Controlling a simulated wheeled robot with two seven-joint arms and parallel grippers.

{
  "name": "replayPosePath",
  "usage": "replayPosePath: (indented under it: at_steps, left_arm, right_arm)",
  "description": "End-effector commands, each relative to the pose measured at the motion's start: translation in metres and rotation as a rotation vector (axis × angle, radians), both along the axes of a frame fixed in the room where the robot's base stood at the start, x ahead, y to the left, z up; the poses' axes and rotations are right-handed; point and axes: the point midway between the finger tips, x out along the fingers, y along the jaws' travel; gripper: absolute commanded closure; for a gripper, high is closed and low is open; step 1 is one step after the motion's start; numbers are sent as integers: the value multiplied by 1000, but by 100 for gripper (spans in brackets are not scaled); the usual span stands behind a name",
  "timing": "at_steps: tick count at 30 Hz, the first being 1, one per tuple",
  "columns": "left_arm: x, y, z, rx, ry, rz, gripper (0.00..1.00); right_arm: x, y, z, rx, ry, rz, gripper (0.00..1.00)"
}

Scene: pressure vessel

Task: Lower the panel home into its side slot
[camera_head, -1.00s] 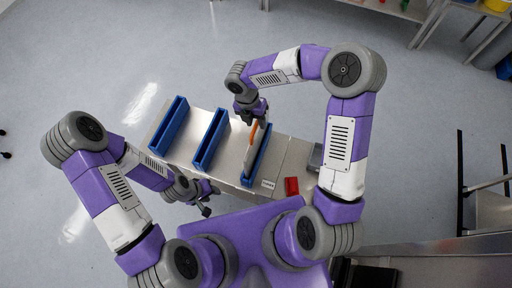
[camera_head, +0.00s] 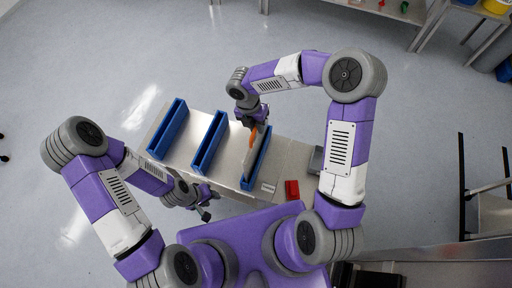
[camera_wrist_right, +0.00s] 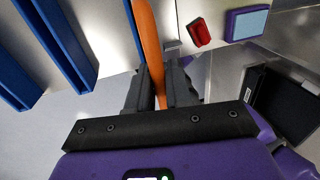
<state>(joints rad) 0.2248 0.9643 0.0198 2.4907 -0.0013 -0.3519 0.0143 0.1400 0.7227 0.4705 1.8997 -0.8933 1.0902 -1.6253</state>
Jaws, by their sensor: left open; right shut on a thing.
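The panel (camera_head: 253,138) has an orange edge and a pale face. It is over the rightmost of three blue slotted holders (camera_head: 247,184) on the steel bench. I cannot tell how far its lower edge is inside. My right gripper (camera_head: 256,117) is shut on the panel at its far end. In the right wrist view the orange panel (camera_wrist_right: 149,45) runs between the dark fingers (camera_wrist_right: 158,88). My left gripper (camera_head: 205,205) is open and empty, low by the bench's near edge, clear of the panel.
Two other blue holders, the left one (camera_head: 168,128) and the middle one (camera_head: 210,143), stand to the left and look empty. A red block (camera_head: 292,190) and a grey box (camera_head: 317,159) are on the right of the bench. Open floor lies left and beyond.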

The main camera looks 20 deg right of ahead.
Motion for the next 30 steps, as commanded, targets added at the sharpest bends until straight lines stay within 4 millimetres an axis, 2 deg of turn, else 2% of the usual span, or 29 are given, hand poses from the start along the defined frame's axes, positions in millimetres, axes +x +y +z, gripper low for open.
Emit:
replayPosePath:
  at_steps: [30]
  left_arm:
    - [0, 0, 36, 0, 0, 0, 57]
  right_arm:
    - [1, 0, 43, 0, -2, 0, 100]
